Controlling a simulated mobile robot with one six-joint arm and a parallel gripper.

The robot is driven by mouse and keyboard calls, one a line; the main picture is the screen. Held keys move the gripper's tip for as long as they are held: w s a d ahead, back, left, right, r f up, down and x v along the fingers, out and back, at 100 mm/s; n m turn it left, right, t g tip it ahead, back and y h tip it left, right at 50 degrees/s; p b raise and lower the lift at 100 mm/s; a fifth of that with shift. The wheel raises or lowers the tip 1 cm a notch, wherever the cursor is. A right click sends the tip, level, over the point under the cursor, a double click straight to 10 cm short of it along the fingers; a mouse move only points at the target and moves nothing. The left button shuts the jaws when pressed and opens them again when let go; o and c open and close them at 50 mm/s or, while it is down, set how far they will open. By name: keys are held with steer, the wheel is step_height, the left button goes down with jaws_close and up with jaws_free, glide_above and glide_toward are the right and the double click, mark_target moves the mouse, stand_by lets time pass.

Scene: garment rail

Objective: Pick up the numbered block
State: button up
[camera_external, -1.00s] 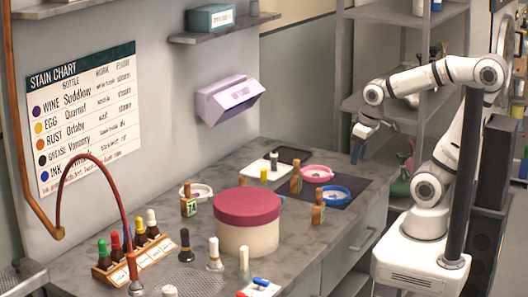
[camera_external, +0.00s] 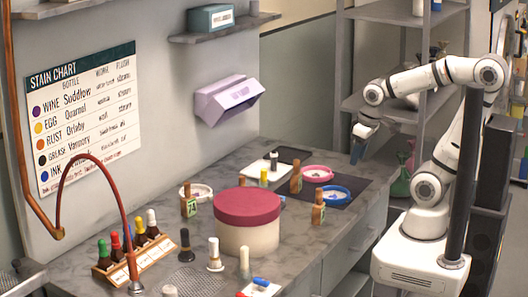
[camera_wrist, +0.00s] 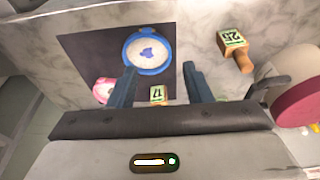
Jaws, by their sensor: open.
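Several wooden numbered blocks with narrow tops and green-and-white labels stand on the counter. One reads 74 (camera_external: 189,208) at the left of the round box. Another stands at the front right of the box (camera_external: 318,214); it appears to read 25 in the wrist view (camera_wrist: 233,42). A third stands by the pink dish (camera_external: 295,184); its label appears to read 17 in the wrist view (camera_wrist: 157,93), low between the fingers and partly hidden by my gripper. My gripper (camera_external: 358,152) is open and empty, raised at the counter's right end; its two fingers show in the wrist view (camera_wrist: 159,68).
A round cream box with a red lid (camera_external: 247,222) stands mid-counter. A blue dish (camera_external: 334,195) and a pink dish (camera_external: 317,173) sit on a dark mat (camera_external: 352,201). A bottle rack (camera_external: 133,254) stands at front left. Grey shelving (camera_external: 385,60) is behind my arm.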

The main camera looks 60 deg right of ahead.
steer(key=w+a+n+g, duration=0.1)
steer(key=w+a+n, duration=0.1)
steer(key=w+a, duration=0.3)
steer(key=n+g+p, duration=0.1)
steer(key=g, duration=0.1)
glide_toward(318, 204)
steer(key=shift+d+r, duration=0.35)
steer(key=shift+d, duration=0.15)
steer(key=shift+a+f, duration=0.15)
steer(key=shift+f, duration=0.1)
step_height(318, 204, down, 7)
steer(key=shift+f, duration=0.2)
jaws_close()
